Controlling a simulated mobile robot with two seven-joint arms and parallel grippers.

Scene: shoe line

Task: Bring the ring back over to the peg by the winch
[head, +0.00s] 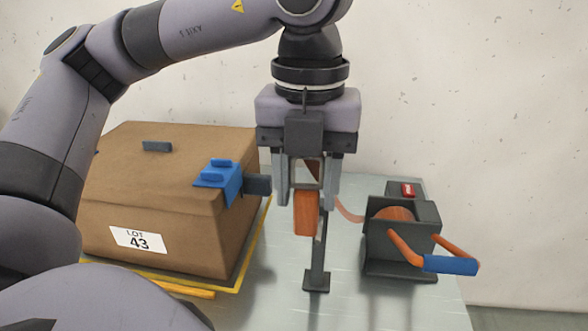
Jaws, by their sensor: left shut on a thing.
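My left gripper (306,200) points down, shut on a grey squarish ring (294,172) between its fingers. An orange piece (306,213) hangs just below the ring, between the fingertips. An orange strap (349,214) runs from the winch (398,255) and passes behind the gripper; where it joins the ring is hidden. A dark upright post (317,264) on a small base plate, seemingly the peg, stands left of the winch. Its upper part is partly hidden behind the gripper, and I cannot tell whether the ring touches it. My right gripper is out of view.
A large brown box (180,220) labelled LOT 43 stands at left within yellow edging (180,290). A blue catch (222,180) and dark block (257,185) sit close to my gripper's left side. The winch's crank has a blue handle (450,265). The front tabletop (350,310) is clear.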

